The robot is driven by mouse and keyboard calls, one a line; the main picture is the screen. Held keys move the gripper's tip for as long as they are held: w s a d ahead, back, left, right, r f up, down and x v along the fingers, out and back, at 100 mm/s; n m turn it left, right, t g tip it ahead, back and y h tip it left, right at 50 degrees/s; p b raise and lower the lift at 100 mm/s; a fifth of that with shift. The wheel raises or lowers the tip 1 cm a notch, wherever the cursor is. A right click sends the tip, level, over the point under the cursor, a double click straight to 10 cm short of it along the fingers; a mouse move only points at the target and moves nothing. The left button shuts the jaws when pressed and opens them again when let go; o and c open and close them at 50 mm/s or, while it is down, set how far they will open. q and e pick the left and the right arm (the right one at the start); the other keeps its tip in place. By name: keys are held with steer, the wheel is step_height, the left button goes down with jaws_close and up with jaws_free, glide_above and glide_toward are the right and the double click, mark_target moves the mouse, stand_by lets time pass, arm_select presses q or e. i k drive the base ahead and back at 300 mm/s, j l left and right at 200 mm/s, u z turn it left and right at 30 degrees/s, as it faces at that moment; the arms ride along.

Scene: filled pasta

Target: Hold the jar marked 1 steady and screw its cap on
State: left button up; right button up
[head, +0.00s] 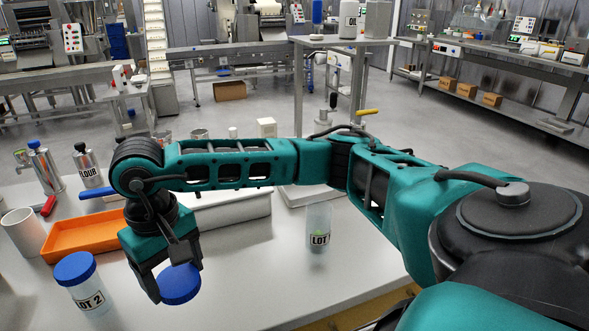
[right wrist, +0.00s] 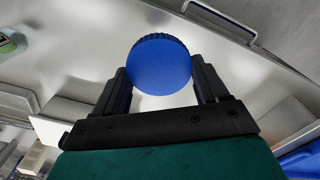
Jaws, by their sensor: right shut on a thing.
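A clear jar (head: 318,232) marked LOT, its number not readable, stands upright without a cap on the table, right of centre in the head view. Something green is inside it or on it. My right gripper (head: 178,282) is shut on a blue cap (head: 181,287), well to the left of that jar and above the table. The cap (right wrist: 160,66) shows face-on between the two fingers in the right wrist view. Another jar (head: 88,292), marked LOT 2, wears a blue cap and stands left of my right gripper. My left gripper is not in view.
An orange tray (head: 78,246) and a white mug (head: 22,236) stand at the left. Metal bottles (head: 88,166), one marked FLOUR, stand behind. The table front (head: 255,295) is clear.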

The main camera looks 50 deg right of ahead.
mark_target(319, 212)
steer(key=k+l, duration=0.35)
steer(key=l+z, duration=0.1)
steer(key=z, duration=1.3)
